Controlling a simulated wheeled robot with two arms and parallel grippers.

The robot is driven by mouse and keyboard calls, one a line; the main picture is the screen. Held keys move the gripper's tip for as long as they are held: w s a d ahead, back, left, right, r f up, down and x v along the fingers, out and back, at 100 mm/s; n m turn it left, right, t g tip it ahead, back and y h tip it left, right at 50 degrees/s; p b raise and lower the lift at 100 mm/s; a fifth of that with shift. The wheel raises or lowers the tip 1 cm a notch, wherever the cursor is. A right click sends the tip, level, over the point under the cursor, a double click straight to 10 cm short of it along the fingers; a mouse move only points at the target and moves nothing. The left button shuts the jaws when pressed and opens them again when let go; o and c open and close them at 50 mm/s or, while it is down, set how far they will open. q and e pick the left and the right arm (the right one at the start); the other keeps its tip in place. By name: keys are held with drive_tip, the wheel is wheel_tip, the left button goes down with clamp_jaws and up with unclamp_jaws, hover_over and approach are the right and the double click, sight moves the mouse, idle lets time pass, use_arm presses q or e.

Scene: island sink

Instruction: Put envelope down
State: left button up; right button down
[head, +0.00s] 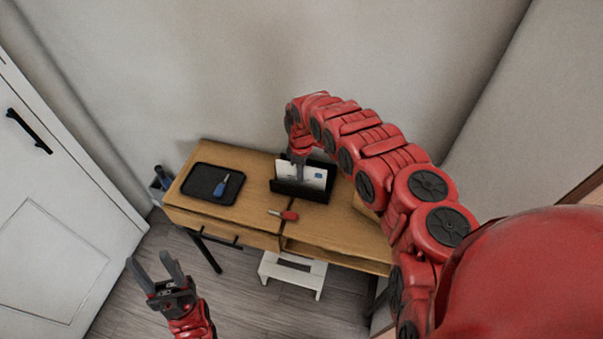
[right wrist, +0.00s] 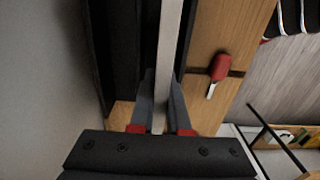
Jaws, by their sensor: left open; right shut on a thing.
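A white envelope (head: 316,174) stands upright in a black holder (head: 300,190) on the wooden desk. My right gripper (head: 299,172) is shut on the envelope from above. In the right wrist view the envelope (right wrist: 168,60) shows edge-on as a thin pale strip between the fingers (right wrist: 160,105), with the dark walls of the holder (right wrist: 200,25) on both sides. Whether the envelope touches the holder's floor is hidden. My left gripper (head: 158,268) is open and empty, low over the floor at the left.
A black tray (head: 195,172) with a blue-handled tool (head: 221,186) lies on the desk's left part. A red-handled tool (head: 284,214) lies near the desk's front edge. A white stool (head: 292,272) stands below. A wall is close behind the desk.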

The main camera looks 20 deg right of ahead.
drive_tip(key=shift+f, duration=0.5)
drive_tip(key=shift+f, duration=0.15)
drive_tip(key=c, duration=1.2)
unclamp_jaws()
drive_tip(key=shift+o, duration=0.2)
